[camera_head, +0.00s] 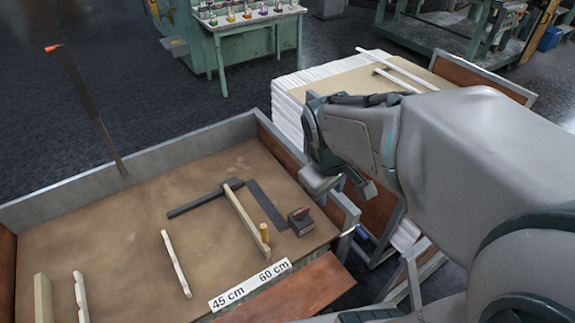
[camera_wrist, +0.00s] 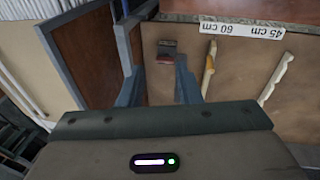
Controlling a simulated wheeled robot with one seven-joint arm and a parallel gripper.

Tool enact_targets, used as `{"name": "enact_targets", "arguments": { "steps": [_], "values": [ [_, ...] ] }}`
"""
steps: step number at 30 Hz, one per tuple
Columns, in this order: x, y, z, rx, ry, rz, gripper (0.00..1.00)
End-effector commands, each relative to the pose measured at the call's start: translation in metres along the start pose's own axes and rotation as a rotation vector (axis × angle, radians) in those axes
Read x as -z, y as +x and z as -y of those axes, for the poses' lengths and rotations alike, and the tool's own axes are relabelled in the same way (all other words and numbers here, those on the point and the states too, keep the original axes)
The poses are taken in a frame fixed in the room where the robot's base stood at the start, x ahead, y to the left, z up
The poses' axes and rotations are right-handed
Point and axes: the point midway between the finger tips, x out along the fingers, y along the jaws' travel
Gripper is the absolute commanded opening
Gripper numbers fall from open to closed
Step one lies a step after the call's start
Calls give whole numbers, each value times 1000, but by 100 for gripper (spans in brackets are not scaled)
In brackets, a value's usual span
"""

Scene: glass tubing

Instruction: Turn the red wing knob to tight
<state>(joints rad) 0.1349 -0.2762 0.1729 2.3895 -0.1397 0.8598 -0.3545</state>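The red wing knob (camera_head: 300,212) sits on a small dark block at the right end of a dark square-like frame on the tan board. It also shows in the wrist view as a small red piece (camera_wrist: 166,60) on a dark block. My gripper (camera_head: 343,187) is up and to the right of the knob in the head view, apart from it. In the wrist view my gripper (camera_wrist: 157,72) has two blue-grey fingers spread apart with nothing between them touching. The knob appears beyond the fingertips. Its exact angle is too small to tell.
A white scale strip (camera_head: 250,284) marks 45 and 60 cm. Pale wavy sticks (camera_head: 176,263) lie further left. Grey-rimmed walls (camera_head: 130,160) enclose the board. White tubing (camera_head: 287,105) is stacked behind.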

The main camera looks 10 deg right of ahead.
Motion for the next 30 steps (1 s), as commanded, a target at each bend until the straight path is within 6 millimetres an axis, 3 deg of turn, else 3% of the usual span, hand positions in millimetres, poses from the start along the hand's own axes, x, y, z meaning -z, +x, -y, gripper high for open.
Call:
{"name": "enact_targets", "arguments": {
  "steps": [9, 18, 24, 30],
  "values": [
    [57, 55, -26, 48, -605, 112, 31],
    [103, 119, -34, 172, -1135, 59, 31],
    [126, 150, -32, 223, -1375, -32, 31],
    [135, 163, -30, 236, -1476, -83, 31]
  ]
}}
